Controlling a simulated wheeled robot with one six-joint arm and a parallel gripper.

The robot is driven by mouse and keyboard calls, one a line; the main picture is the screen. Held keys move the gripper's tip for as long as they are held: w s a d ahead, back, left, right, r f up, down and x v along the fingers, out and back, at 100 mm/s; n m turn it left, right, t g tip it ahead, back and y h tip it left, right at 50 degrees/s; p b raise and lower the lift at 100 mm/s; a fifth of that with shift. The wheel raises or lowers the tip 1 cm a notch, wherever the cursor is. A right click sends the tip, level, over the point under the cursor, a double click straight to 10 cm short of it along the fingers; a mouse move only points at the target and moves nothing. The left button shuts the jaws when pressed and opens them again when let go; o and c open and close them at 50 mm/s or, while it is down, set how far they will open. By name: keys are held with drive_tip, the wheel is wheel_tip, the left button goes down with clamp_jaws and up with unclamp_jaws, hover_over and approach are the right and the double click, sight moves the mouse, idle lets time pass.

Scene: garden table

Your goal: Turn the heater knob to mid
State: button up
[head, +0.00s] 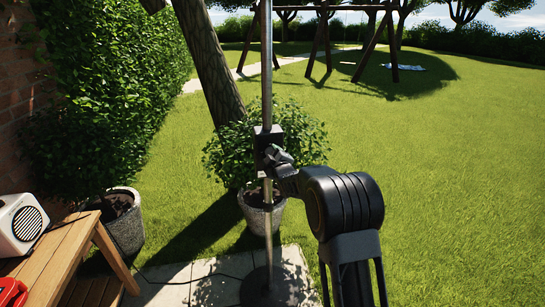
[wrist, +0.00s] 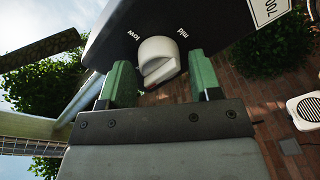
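In the wrist view a white knob (wrist: 158,58) sits on a dark panel (wrist: 215,25) with the words "low" and "mid" printed upside down. "low" is left of the knob and "mid" is right. Which mark the knob points to is not clear. My gripper (wrist: 162,82) is open, with one green finger on each side of the knob. A small gap shows at the right finger; contact at the left is hard to tell. In the head view my gripper (head: 276,157) is at the dark control box (head: 262,139) on the heater's metal pole (head: 267,60); the knob is hidden there.
The heater's round base (head: 268,287) stands on paving. A potted bush (head: 225,155) is right behind the pole. A wooden table (head: 52,258) with a white radio (head: 20,225) is at the left. Open lawn (head: 450,170) lies to the right.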

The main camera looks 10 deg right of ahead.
drive_tip(key=c, duration=0.7)
drive_tip(key=shift+f+b, duration=0.15)
drive_tip(key=shift+b, duration=0.4)
